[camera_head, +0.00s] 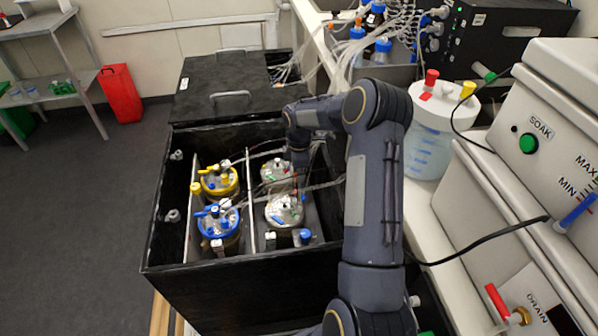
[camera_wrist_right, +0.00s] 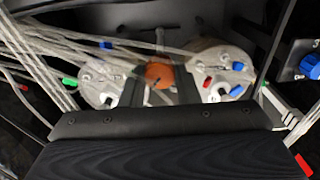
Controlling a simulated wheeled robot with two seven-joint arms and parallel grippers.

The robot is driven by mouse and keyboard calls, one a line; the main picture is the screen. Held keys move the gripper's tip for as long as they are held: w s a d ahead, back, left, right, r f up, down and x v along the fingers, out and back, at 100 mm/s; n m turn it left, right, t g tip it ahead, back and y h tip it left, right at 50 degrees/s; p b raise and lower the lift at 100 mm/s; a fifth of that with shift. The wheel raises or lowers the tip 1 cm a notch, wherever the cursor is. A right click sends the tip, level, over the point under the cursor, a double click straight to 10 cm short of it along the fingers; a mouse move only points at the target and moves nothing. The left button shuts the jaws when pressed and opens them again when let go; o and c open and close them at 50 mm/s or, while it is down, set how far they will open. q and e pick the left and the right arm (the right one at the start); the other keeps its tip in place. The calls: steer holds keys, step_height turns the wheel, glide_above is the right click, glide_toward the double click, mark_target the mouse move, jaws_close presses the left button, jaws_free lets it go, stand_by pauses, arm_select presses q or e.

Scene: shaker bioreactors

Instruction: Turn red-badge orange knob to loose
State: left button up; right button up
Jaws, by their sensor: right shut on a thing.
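An orange knob (camera_wrist_right: 159,75) shows in the right wrist view, between the two dark fingers of my right gripper (camera_wrist_right: 158,86). The gripper is shut on it. A silver vessel lid with a red badge (camera_wrist_right: 207,82) is just right of the knob, and a lid with a green badge (camera_wrist_right: 70,82) is to its left. In the head view my right gripper (camera_head: 300,160) reaches down into the black shaker box, over the right-hand vessels. The knob is not clear there, and its turn position cannot be told. My left gripper is not in view.
The black shaker box (camera_head: 230,300) also holds a yellow-ringed vessel (camera_head: 219,181) and a blue-ringed vessel (camera_head: 218,222). Pale tubes (camera_wrist_right: 45,45) run close beside the gripper. A white bottle (camera_head: 430,130) and grey control units (camera_head: 530,200) stand at right.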

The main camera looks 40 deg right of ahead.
steer(key=n, duration=0.4)
steer(key=shift+n, duration=2.1)
steer(key=o, duration=1)
steer(key=shift+c, duration=0.2)
steer(key=shift+r, duration=0.15)
step_height(320, 180, up, 8)
steer(key=shift+f, duration=0.2)
